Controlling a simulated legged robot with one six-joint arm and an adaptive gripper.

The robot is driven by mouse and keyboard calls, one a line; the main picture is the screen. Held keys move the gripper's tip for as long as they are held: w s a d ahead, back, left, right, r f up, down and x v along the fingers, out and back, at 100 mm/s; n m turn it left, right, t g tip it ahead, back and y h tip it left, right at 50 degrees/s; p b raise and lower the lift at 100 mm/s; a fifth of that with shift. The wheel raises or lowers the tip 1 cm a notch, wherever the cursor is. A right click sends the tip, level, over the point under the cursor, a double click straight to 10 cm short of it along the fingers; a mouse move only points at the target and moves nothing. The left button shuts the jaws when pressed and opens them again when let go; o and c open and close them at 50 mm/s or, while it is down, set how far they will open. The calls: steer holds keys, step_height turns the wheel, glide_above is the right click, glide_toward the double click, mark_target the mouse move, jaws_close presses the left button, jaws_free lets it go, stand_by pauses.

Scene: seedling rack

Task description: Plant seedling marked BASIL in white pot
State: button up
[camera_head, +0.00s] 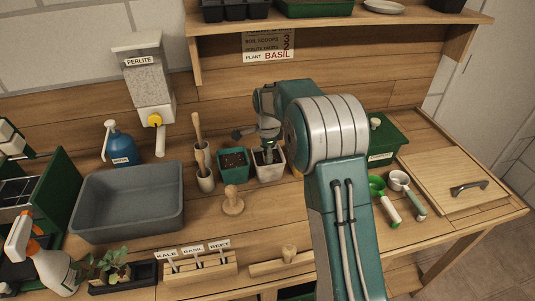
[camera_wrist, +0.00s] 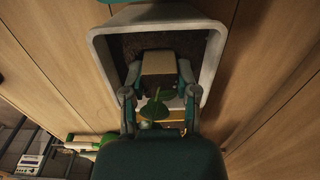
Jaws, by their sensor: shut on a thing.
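The white pot (camera_head: 268,168) stands on the bench beneath my gripper (camera_head: 268,142), with dark soil inside. In the wrist view the white pot (camera_wrist: 218,62) opens around my fingertips. My gripper (camera_wrist: 159,75) is shut on a seedling, whose green leaf (camera_wrist: 155,108) shows between the fingers. A tan block (camera_wrist: 158,63) between the fingertips looks like its plug, over or in the soil. I cannot tell whether the plug touches the soil. No name shows on the held seedling. A wall sign (camera_head: 268,47) reads PLANT BASIL.
A dark green pot (camera_head: 233,163) with soil stands close left of the white pot. Labels KALE, BASIL, BEET stand in a wooden holder (camera_head: 196,268) in front. Scoops (camera_head: 400,182) lie to the right.

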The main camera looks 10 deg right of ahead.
steer(key=shift+s+f, duration=0.15)
steer(key=shift+f, duration=0.25)
steer(key=o, duration=1)
steer(key=shift+r, duration=0.15)
steer(key=shift+r, duration=4.55)
